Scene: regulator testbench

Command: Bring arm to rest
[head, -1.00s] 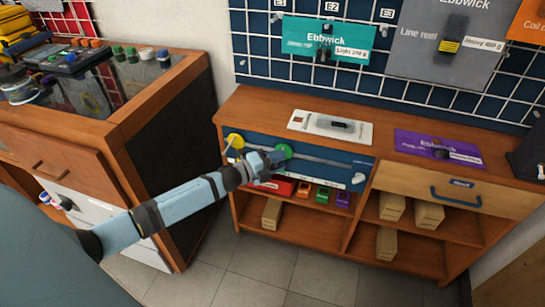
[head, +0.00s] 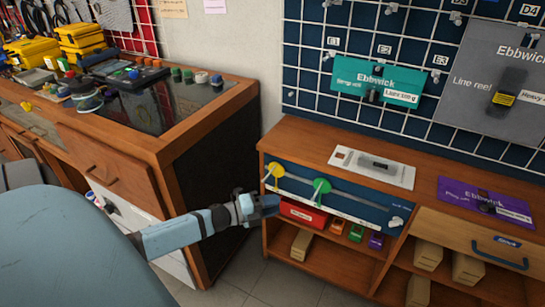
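My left arm comes in from the lower left in the head view. Its gripper (head: 268,203) is in front of the left end of the low wooden cabinet, just below a blue panel (head: 352,205) with a yellow knob (head: 276,170) and a green knob (head: 321,186). The fingers are small and dark, and I cannot tell whether they are open or shut. No held object shows. I cannot tell whether the gripper touches the cabinet or the red box (head: 303,213) beside it. My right gripper is not in view.
A wooden workbench (head: 180,135) with jars and yellow cases stands at the left. The low cabinet's top (head: 300,143) holds a white card (head: 372,166) and a purple card (head: 484,203). A pegboard with hanging cards is behind. Grey floor (head: 250,285) is free in front.

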